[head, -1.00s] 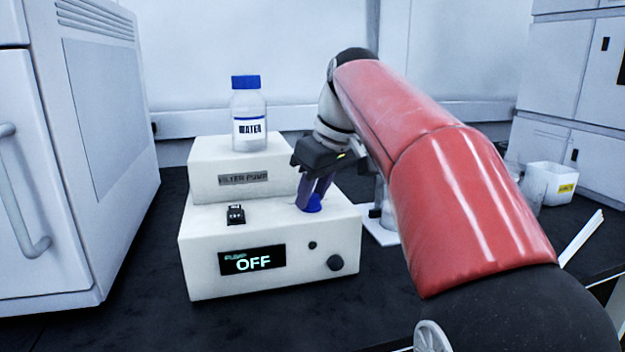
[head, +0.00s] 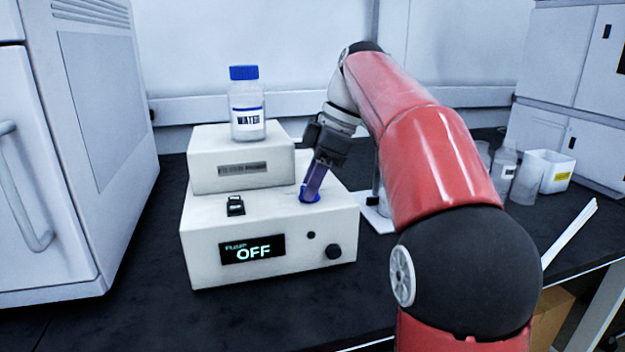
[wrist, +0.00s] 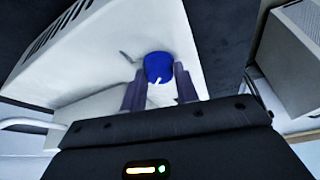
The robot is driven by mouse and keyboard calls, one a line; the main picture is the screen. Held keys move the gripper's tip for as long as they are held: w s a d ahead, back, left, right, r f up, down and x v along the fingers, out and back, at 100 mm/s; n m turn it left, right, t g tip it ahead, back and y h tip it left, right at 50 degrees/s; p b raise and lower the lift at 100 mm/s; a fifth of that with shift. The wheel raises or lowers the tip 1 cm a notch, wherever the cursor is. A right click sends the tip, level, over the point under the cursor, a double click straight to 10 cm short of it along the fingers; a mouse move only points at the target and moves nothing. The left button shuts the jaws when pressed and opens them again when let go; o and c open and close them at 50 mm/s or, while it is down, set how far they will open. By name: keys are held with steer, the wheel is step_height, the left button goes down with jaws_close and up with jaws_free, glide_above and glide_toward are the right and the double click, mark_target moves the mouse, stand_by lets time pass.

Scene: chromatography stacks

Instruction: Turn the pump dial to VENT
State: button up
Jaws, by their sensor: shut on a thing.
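The filter pump is a white stepped box (head: 205,262) on the dark bench, with a small screen (head: 252,249) on its front that reads OFF. A blue dial (head: 306,198) sits on the right of its lower top surface. My gripper (head: 312,190) points down at the dial and is shut on it. In the wrist view the blue dial (wrist: 158,66) with a white pointer line lies between the two fingertips (wrist: 158,80). A dark mark shows on the pump top beside the dial. The dial's position labels cannot be read.
A blue-capped WATER bottle (head: 247,105) stands on the pump's upper step. A black rocker switch (head: 235,206) is left of the dial. A large white appliance (head: 95,130) stands at left. Glassware and a white tub (head: 545,172) are at right.

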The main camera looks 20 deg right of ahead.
steer(key=shift+r+n, duration=0.1)
steer(key=shift+n, duration=0.2)
steer(key=o, duration=1)
steer(key=shift+c, duration=0.2)
steer(key=shift+d+r, duration=0.15)
steer(key=shift+r, duration=0.25)
steer(key=shift+v, duration=1.2)
steer(key=s+d, duration=0.2)
steer(key=d, duration=0.9)
steer(key=shift+d+f, duration=0.15)
steer(key=shift+d, duration=0.2)
steer(key=shift+s, duration=0.1)
